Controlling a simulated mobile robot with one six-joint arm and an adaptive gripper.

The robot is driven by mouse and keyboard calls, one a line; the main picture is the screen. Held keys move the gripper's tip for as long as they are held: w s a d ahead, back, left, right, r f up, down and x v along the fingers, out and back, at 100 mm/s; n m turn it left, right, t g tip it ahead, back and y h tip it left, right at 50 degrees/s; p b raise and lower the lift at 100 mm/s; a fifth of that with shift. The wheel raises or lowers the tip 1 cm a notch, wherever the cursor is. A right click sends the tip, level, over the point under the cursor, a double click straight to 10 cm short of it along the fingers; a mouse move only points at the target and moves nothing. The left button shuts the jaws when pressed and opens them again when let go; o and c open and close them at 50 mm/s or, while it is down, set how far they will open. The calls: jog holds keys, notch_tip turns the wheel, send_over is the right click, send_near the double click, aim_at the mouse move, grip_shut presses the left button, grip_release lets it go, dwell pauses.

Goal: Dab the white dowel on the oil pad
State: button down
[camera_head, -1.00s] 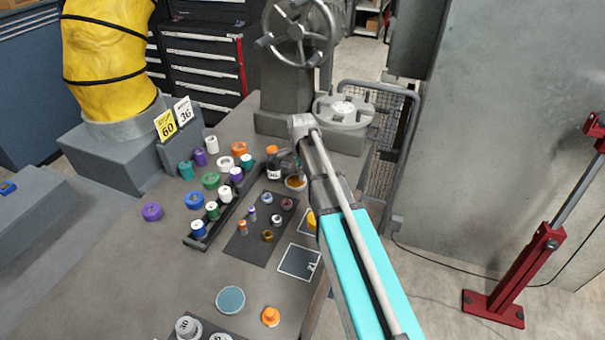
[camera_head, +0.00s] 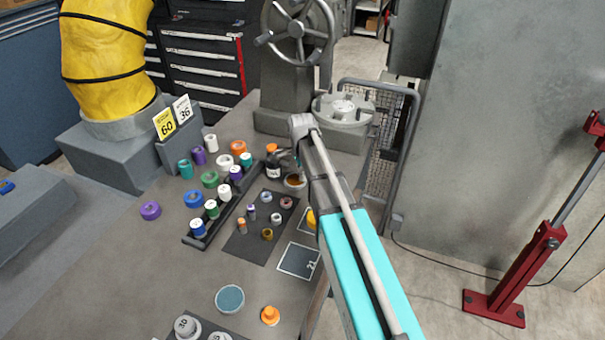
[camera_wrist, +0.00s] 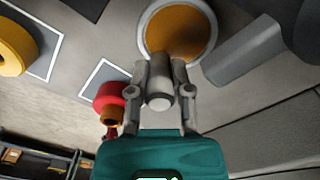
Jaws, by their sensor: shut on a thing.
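My gripper (camera_wrist: 160,82) is shut on the white dowel (camera_wrist: 159,102), whose pale round end faces the camera in the wrist view. The oil pad (camera_wrist: 180,32) is a round amber surface in a pale-rimmed dish, just beyond the fingertips. The fingers overlap the dish's near rim in that view. I cannot tell whether the dowel touches the pad, since its far end is hidden. In the head view the oil pad (camera_head: 296,180) lies beside my arm, near the bench's right edge. The gripper (camera_head: 285,156) is small and partly hidden there, and the dowel cannot be made out.
A dark mat (camera_head: 246,243) with small rings and cylinders lies nearer, beside a black rack (camera_head: 212,234) of coloured spools.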

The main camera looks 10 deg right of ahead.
jog(key=shift+f+b, duration=0.4)
jog(key=shift+f, duration=0.05)
dwell(0.3)
jog(key=shift+r, duration=0.15)
dwell(0.4)
notch_tip(320, 180, up, 7)
jog(key=p, duration=0.7)
jog(key=shift+f, duration=0.25)
dwell(0.6)
jog(key=shift+f+b, duration=2.8)
jog(key=shift+b, duration=0.05)
jog(key=shift+f+b, duration=0.5)
jog(key=shift+b, duration=0.05)
notch_tip(320, 180, up, 7)
jog(key=p, duration=0.7)
jog(key=shift+f, duration=0.1)
